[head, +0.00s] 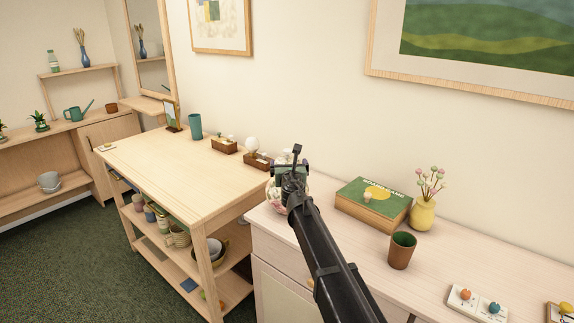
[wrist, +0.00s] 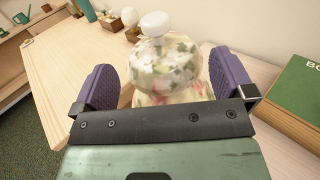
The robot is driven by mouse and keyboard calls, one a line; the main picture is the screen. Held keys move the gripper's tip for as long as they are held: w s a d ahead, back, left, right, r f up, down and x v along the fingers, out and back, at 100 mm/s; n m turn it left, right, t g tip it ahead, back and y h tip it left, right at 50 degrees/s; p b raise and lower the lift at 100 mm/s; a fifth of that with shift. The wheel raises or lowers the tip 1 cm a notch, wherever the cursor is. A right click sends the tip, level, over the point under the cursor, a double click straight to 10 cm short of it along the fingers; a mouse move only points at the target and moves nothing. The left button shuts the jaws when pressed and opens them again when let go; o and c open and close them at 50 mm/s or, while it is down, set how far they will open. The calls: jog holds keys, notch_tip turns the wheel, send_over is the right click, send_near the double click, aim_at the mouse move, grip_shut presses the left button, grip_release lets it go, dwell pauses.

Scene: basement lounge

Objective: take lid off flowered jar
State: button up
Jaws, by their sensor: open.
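The flowered jar (wrist: 150,99) stands with its rounded, flower-patterned lid (wrist: 165,68) on it; a white knob (wrist: 154,24) tops the lid. In the head view the jar (head: 273,198) is mostly hidden behind my gripper (head: 290,170). In the wrist view my gripper (wrist: 160,85) is open, with one purple finger pad on each side of the jar and lid. I cannot tell whether either pad touches them. The gripper's dark crossbar hides the lower part of the jar.
A green boxed game (head: 372,202), a brown cup (head: 401,250) and a yellow vase (head: 423,213) stand right of the jar on the pale cabinet. The wooden table (head: 160,165) at left has a mostly clear top, with small brown boxes (head: 224,146) near the wall.

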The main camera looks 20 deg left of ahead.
aim_at(287, 158)
jog(key=x, duration=0.5)
jog(key=shift+w+a, duration=0.1)
jog(key=c, duration=0.8)
